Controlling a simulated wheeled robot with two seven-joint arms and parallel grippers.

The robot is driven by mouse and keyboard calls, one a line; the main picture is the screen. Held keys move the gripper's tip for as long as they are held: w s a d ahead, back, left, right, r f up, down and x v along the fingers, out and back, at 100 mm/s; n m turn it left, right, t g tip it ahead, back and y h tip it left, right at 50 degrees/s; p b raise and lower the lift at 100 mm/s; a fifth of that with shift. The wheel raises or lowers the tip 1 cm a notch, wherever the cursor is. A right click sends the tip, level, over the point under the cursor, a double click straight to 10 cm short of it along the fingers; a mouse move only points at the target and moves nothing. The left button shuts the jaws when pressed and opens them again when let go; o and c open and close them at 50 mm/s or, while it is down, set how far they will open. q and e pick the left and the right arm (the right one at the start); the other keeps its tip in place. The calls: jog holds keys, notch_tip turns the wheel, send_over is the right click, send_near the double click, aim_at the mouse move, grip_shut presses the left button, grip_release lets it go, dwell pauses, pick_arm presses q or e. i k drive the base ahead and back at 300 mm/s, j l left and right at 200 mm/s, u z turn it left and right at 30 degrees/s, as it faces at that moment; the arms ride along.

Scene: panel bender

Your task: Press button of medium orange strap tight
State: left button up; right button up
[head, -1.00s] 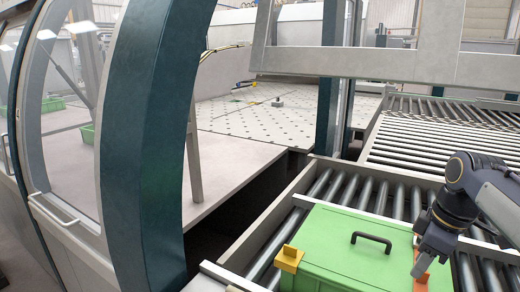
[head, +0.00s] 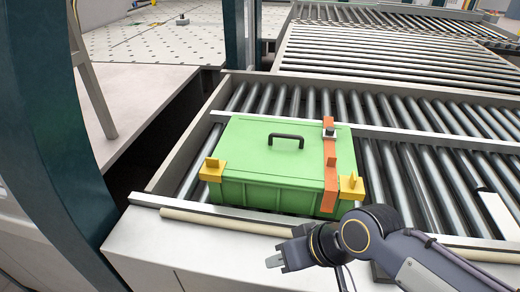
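An orange strap (head: 330,165) runs over the right part of a green lidded box (head: 270,150) and down its front side. A small dark and light buckle with the button (head: 329,132) sits on the strap near the lid's back edge. The strap looks flat against the lid. My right gripper (head: 276,261) is in front of the box, lower in the picture, apart from box and strap. It points left, and its finger gap cannot be made out. My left gripper is not in view.
The box has a black handle (head: 286,137) and yellow corner pieces (head: 212,169) at its front corners. It rests on a roller conveyor (head: 400,170) with a pale front ledge (head: 160,245). A dark green machine post (head: 50,130) stands at left.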

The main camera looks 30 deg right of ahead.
aim_at(329, 131)
jog(key=z, duration=1.6)
